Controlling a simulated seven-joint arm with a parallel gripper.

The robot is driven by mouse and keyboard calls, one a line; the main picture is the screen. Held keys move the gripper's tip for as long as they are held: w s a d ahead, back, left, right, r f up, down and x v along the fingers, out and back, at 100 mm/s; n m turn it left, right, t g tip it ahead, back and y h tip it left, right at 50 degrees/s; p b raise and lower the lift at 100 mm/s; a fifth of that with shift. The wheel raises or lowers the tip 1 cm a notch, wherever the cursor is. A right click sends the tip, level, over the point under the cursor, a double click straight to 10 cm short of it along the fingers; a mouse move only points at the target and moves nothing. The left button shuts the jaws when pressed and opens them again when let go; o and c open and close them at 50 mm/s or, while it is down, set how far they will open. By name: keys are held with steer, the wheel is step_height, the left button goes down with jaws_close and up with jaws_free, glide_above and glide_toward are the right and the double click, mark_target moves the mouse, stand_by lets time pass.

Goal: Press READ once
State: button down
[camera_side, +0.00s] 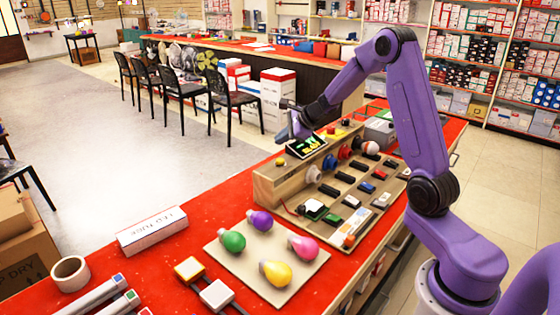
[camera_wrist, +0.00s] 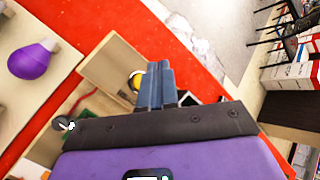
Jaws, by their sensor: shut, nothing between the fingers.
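A wooden test box (camera_side: 268,190) stands on the red counter, with a small dark display (camera_side: 306,147) showing yellow-green characters. A round yellow button (camera_side: 281,161) sits on its top at the left of the display. In the wrist view the yellow button (camera_wrist: 135,78) has a pale ring and shows just left of my fingers. I cannot read a READ label on it. My gripper (camera_side: 286,135) is shut and empty, above the display and the button in the side view. It also shows in the wrist view (camera_wrist: 158,68), where its fingers hide part of the box. No contact is visible.
A pale board (camera_side: 240,262) with several coloured bulbs lies in front of the box. A white LED tube box (camera_side: 152,229) and a tape roll (camera_side: 70,273) lie at the left.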

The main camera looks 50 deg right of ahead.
mark_target(282, 161)
steer(key=shift+f, duration=2)
stand_by(0.6)
steer(key=shift+f, duration=0.4)
steer(key=shift+f, duration=0.45)
stand_by(0.6)
steer(key=shift+r, duration=0.9)
steer(key=shift+r, duration=2.5)
